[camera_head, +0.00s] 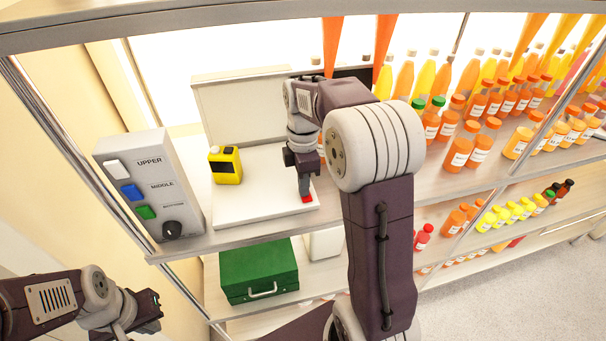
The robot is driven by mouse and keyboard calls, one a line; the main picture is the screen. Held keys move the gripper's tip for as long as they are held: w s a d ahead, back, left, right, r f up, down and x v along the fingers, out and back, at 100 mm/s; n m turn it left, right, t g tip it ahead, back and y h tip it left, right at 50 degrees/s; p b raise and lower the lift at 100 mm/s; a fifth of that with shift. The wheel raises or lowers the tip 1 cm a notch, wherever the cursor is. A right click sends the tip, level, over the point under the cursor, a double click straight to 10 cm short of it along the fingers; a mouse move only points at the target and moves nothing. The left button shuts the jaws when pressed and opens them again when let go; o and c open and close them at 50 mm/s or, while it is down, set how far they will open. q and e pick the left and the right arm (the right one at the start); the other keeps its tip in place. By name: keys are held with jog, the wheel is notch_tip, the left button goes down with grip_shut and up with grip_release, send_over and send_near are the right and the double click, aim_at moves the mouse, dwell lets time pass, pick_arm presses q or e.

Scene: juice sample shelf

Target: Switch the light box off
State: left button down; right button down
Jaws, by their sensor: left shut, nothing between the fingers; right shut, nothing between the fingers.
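The light box has a pale upright panel (240,108) and a white base (255,200) on the upper shelf. A small red switch (307,198) sits at the base's front right corner. My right gripper (305,192) is shut and empty, pointing down at the red switch. Its tips are at or just above the switch; I cannot tell if they touch. My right arm hides part of the panel and base on the right. My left gripper (140,318) is shut and empty at the lower left, away from the shelf.
A yellow device (225,165) stands on the base's left. A grey control box (150,185) with coloured switches and a knob stands left of it. A green case (258,270) is on the shelf below. Several juice bottles (460,150) fill the shelf's right.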

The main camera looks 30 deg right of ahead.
notch_tip(320, 180, up, 9)
jog(key=shift+w+d, duration=0.2)
jog(key=shift+w, duration=0.25)
jog(key=shift+t, duration=0.3)
